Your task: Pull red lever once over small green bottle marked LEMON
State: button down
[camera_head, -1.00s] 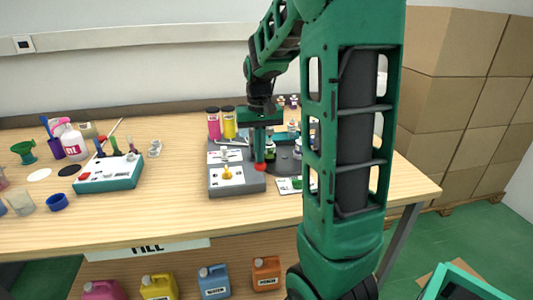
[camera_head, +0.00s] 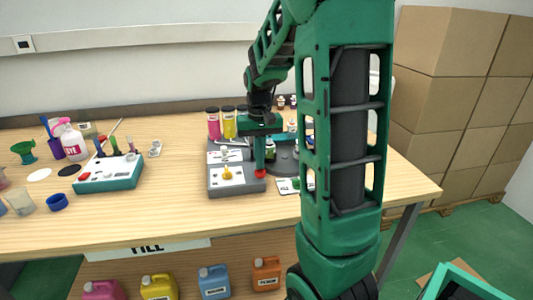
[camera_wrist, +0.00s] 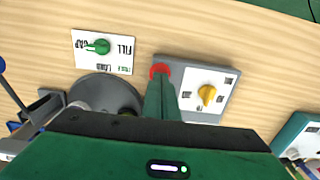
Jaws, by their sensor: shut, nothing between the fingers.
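The red lever's round knob (camera_head: 260,174) is at the right front of the grey dispensing machine (camera_head: 236,188). The red knob also shows in the wrist view (camera_wrist: 160,70), partly covered by my fingers. My gripper (camera_head: 260,166) is shut and empty, pointing down, with its fingertips at the knob and seemingly touching it. A small bottle with green (camera_head: 270,148) stands just right of my fingers on the dark round plate (camera_head: 284,166), mostly hidden by my arm. Its label cannot be read.
A yellow knob (camera_head: 227,172) sits on the machine's front panel. A white card with a green knob (camera_wrist: 102,46) lies beside the round plate. A teal-based control box (camera_head: 110,175) stands to the left. Bare table lies between it and the machine.

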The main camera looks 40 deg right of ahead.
jog(key=shift+r, duration=0.1)
notch_tip(320, 180, up, 8)
jog(key=shift+r, duration=0.2)
dwell(0.9)
jog(key=shift+s, duration=0.1)
dwell(1.1)
jog(key=s+a+f, duration=0.2)
jog(key=s, duration=0.5)
jog(key=s+a+f, duration=0.2)
jog(key=s+a, duration=0.1)
jog(key=s, duration=0.5)
jog(key=s+a+f, duration=0.2)
jog(key=s+a, duration=0.1)
jog(key=s, duration=0.5)
jog(key=shift+f, duration=0.4)
jog(key=shift+w+f, duration=0.25)
jog(key=shift+w, duration=0.35)
